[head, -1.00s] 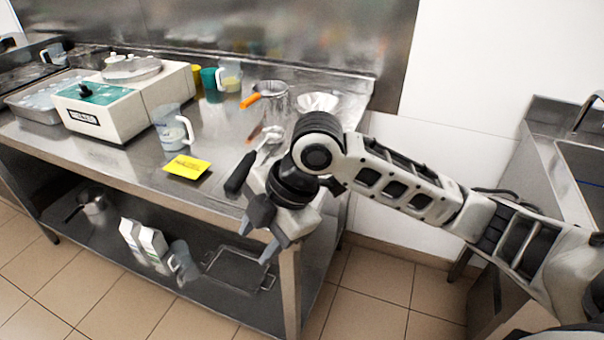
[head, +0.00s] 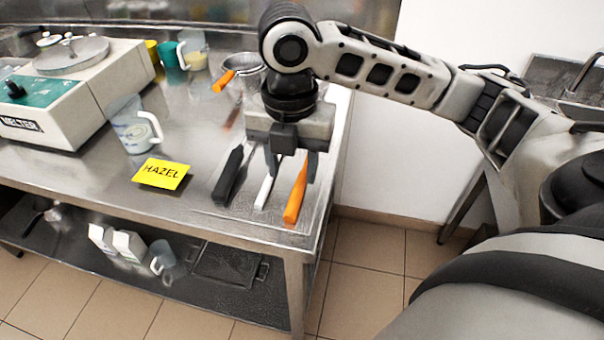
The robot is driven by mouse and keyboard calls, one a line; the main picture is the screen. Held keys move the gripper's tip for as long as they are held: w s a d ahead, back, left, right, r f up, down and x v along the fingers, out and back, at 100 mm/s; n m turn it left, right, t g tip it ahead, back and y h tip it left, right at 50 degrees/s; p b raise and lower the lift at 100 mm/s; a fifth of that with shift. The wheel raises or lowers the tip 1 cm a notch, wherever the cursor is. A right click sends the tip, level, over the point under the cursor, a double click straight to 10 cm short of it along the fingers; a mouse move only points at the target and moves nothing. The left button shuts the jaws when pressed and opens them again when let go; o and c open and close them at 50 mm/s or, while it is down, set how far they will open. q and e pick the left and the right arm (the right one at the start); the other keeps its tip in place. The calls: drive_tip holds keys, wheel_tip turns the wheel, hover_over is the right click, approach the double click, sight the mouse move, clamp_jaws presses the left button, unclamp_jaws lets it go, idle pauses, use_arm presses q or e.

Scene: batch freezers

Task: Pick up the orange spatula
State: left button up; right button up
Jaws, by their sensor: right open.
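The orange spatula (head: 296,195) lies on the steel table near its front right corner. Its orange handle points toward the table's front edge, and its far part is hidden behind my right gripper. My right gripper (head: 292,173) is open and points down over the handle. Its fingers appear on either side of the handle's upper part; I cannot tell how high above the table they are. My left gripper is not in view.
A white-handled tool (head: 263,193) and a black-handled tool (head: 228,178) lie close left of the spatula. A yellow HAZEL card (head: 161,173), a clear jug (head: 132,128) and an orange-handled strainer (head: 224,80) are further left. A lower shelf (head: 205,292) runs underneath.

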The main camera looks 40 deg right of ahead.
sight(293, 202)
wheel_tip(293, 202, down, 8)
drive_tip(key=shift+f, duration=0.1)
drive_tip(key=shift+w, duration=0.1)
clamp_jaws()
